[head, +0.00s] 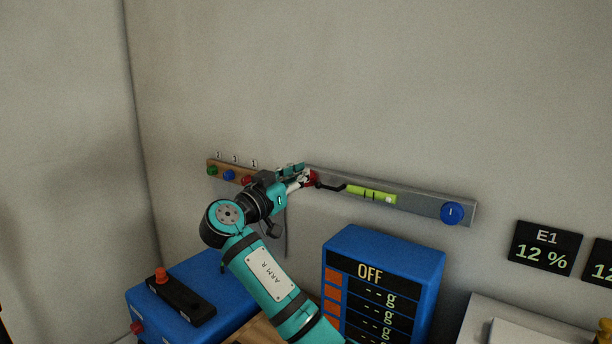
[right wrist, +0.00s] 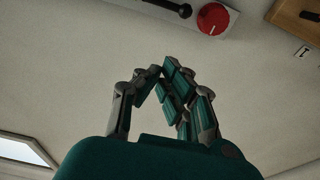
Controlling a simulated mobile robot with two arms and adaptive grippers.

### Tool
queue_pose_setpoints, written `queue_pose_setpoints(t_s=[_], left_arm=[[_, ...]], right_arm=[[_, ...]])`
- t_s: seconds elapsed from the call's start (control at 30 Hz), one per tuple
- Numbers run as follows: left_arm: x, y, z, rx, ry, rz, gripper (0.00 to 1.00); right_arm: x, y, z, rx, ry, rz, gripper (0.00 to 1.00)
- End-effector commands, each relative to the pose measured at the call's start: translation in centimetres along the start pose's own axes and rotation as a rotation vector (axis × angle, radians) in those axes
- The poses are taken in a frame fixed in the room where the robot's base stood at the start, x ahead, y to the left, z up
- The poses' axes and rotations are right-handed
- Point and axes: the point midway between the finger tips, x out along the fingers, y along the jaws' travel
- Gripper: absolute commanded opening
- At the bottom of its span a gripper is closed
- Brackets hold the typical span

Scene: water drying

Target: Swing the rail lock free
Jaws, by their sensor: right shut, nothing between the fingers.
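A grey rail (head: 425,205) is fixed to the wall. It carries a red round knob (head: 312,178) at its left end, a thin black bar (head: 330,187), a yellow-green piece (head: 371,193) and a blue round knob (head: 452,213) at its right end. I cannot tell for certain which part is the rail lock. My right gripper (head: 298,181) overlaps the red knob's left side in the head view. In the right wrist view its shut, empty fingers (right wrist: 163,78) lie below the red knob (right wrist: 213,18) and appear apart from it. My left gripper is not in view.
A wooden strip (head: 220,169) with green, blue and red buttons is on the wall left of the rail. Below stand a blue display box (head: 385,245) reading OFF and a blue box (head: 215,285) with a black switch unit (head: 180,300). The wall above the rail is clear.

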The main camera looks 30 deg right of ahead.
Motion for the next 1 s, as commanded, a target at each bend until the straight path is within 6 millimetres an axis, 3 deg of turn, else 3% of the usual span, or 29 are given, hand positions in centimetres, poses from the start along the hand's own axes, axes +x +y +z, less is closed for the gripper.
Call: queue_pose_setpoints(t_s=[0.2, 0.4, 0.7, 1.0], left_arm=[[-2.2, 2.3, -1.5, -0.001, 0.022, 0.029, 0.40], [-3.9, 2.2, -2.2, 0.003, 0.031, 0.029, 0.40], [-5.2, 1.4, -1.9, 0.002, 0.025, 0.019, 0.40], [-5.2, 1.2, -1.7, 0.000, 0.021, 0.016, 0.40]], right_arm=[[4.6, 0.2, -0.6, -0.003, 0.001, 0.005, 0.00], [8.8, 0.2, -0.5, -0.002, 0.000, 0.004, 0.00], [7.5, 0.0, 3.2, -0.001, -0.001, 0.000, 0.00], [7.3, 0.1, 3.8, 0.001, -0.001, 0.000, 0.00]])
